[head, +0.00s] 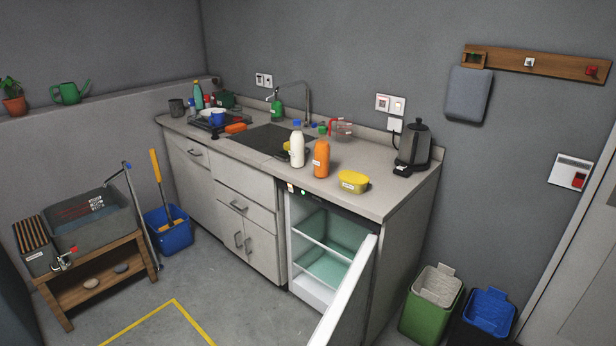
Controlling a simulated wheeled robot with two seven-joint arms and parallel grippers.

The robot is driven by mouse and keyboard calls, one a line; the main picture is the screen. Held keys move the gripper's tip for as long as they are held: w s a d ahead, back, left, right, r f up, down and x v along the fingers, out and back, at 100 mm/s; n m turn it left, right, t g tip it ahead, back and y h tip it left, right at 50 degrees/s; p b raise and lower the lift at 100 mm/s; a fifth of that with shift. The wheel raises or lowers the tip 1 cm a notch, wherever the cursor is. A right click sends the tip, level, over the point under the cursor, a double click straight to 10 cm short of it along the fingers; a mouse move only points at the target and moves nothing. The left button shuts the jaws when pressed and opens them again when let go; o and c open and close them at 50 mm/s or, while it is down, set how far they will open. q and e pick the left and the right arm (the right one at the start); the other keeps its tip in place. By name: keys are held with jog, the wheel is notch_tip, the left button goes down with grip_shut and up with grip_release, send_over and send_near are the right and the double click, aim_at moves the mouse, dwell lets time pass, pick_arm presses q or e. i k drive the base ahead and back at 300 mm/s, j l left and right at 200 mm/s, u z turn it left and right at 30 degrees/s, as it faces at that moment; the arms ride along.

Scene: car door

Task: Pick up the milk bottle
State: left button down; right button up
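A white bottle (297,149), which looks like the milk bottle, stands upright on the grey countertop (386,183) near its front edge. An orange bottle (321,158) stands upright just to its right, with a narrow gap between them. The white bottle partly covers a small dark and yellow item (284,147) behind it at the sink's edge. Neither of my grippers shows in the head view, and nothing is seen touching the bottle.
Below the counter, a small fridge (325,247) stands open; its door (349,290) swings out into the room. A yellow container (354,181) and a black kettle (413,147) are right of the bottles. The sink (262,138) is to the left. Floor inside the yellow line (150,318) is clear.

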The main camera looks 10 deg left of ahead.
aim_at(296, 151)
jog(key=i+j+z, duration=0.15)
jog(key=j, duration=0.7)
jog(key=j+z, duration=0.1)
jog(key=j, duration=0.7)
